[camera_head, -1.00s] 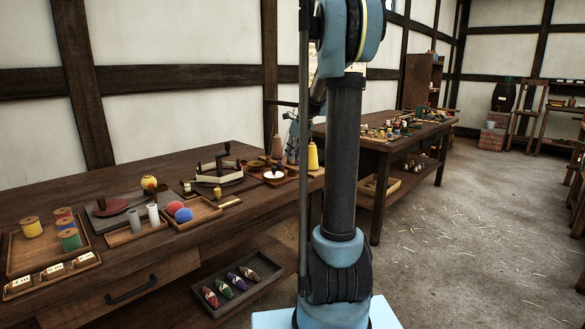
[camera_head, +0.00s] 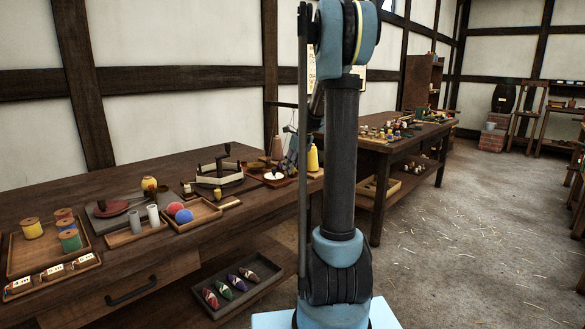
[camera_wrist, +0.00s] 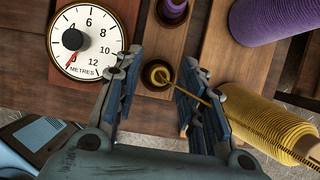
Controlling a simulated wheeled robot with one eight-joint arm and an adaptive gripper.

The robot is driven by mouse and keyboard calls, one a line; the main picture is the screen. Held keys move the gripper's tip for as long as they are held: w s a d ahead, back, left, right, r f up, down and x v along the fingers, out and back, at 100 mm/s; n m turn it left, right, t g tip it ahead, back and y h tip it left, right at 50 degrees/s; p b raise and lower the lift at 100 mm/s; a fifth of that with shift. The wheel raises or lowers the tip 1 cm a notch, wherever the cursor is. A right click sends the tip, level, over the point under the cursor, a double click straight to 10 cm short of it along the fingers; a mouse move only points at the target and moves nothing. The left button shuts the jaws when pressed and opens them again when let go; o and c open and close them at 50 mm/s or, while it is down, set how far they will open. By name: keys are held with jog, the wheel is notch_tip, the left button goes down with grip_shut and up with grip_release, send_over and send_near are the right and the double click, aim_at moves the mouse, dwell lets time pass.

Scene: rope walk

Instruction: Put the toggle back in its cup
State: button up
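In the wrist view, my gripper (camera_wrist: 164,66) is open, its two blue-grey fingers apart. A thin yellow cord (camera_wrist: 198,96) runs from there, past the right finger, towards a yellow thread cone (camera_wrist: 262,118). In the head view my gripper (camera_head: 288,163) is low over the near table's far right end, too small to read.
A white metre dial (camera_wrist: 88,42) lies left of the fingers. In the head view, the near table (camera_head: 200,237) also holds spools, balls and a wooden winder (camera_head: 222,172). Free floor lies right.

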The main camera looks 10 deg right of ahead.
jog(key=v, duration=1.2)
jog(key=s+a+f+n, duration=0.2)
jog(key=s+n, duration=0.4)
jog(key=s, duration=0.4)
jog(key=s+f+n+h, duration=0.1)
jog(key=s+f+n, duration=0.5)
jog(key=s, duration=0.4)
jog(key=s+f+n+g, duration=0.1)
jog(key=s+f+n, duration=0.5)
jog(key=s+n, duration=0.3)
jog(key=s+a+f+n+h, duration=0.1)
jog(key=s+f+n, duration=0.6)
jog(key=s, duration=0.4)
jog(key=shift+n+h, duration=0.3)
jog(key=shift+n, duration=0.2)
jog(key=shift+a+f, duration=0.15)
